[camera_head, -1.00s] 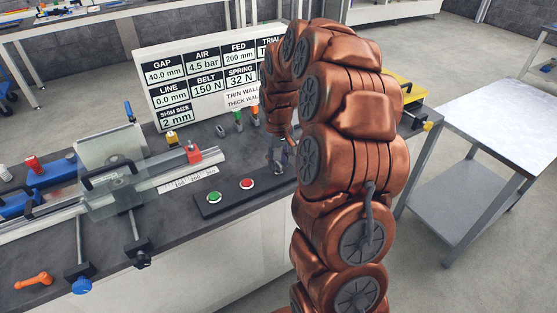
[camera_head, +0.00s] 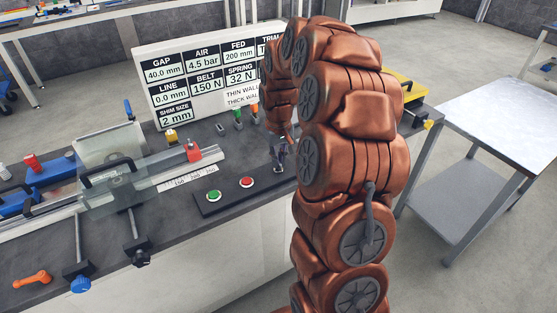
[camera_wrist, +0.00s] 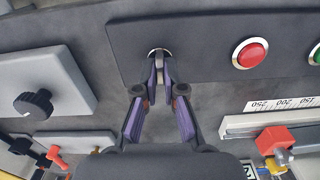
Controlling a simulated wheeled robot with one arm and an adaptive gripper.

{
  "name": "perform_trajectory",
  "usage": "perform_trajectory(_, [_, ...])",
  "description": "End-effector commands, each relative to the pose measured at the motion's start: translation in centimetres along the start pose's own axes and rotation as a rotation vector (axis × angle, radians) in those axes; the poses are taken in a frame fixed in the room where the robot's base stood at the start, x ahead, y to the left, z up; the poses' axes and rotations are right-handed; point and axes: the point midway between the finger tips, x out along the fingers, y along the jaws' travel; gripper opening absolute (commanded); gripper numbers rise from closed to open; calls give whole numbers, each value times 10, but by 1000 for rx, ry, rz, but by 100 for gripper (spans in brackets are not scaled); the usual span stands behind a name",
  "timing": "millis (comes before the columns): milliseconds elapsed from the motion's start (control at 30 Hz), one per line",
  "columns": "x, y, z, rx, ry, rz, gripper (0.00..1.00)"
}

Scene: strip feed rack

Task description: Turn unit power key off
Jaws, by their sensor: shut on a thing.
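The power key switch (camera_wrist: 158,52) is a round metal fitting in the dark control panel (camera_wrist: 205,32), seen at the top middle of the wrist view. My gripper (camera_wrist: 159,76) is shut on the key, its two purple-grey fingers meeting at the fitting. The fingers hide most of the key, so its angle cannot be told. In the head view my gripper (camera_head: 279,158) points down at the right end of the panel (camera_head: 212,207).
A red button (camera_head: 246,183) and a green button (camera_head: 214,196) sit left of the key on the panel. Behind stands a white sign board (camera_head: 190,80). A clear guard (camera_head: 105,185) and rail occupy the bench's left. A metal cart (camera_head: 500,115) stands at right.

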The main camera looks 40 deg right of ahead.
Motion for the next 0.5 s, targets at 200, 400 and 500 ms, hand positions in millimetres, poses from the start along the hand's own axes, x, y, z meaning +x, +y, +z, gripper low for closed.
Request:
perform_trajectory(200, [4, 1, -1, 128, 3, 3, 0])
perform_trajectory(400, [4, 1, -1, 309, 5, 2, 0])
perform_trajectory(500, [4, 1, -2, 403, 6, 2, 0])
